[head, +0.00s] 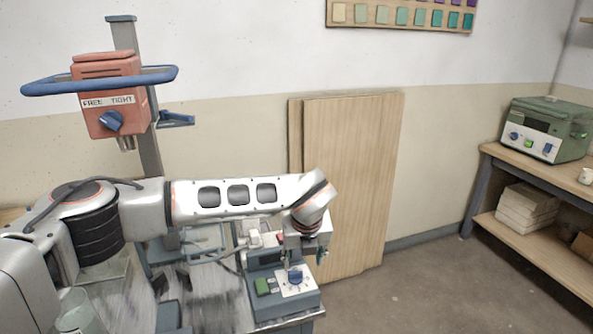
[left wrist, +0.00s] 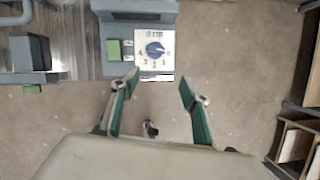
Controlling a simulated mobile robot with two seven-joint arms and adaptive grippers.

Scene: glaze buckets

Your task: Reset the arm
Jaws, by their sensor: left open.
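My left arm (head: 235,197) reaches across the head view from the left, its forearm nearly level. My left gripper (head: 302,254) hangs at its end, pointing down over the control box (head: 285,303) at the front of the mixer stand. In the left wrist view the two green-edged fingers (left wrist: 159,84) are spread apart with nothing between them. The box's blue dial (left wrist: 154,49) and green button (left wrist: 114,50) lie just beyond the fingertips, and the fingers look clear of the dial. My right gripper is in neither view.
A red mixer head (head: 105,95) with a blue bar stands on a grey post at the left. Wooden boards (head: 350,180) lean on the wall behind my gripper. A workbench (head: 540,180) at the right holds a green device (head: 548,128). The floor (head: 420,285) between is clear.

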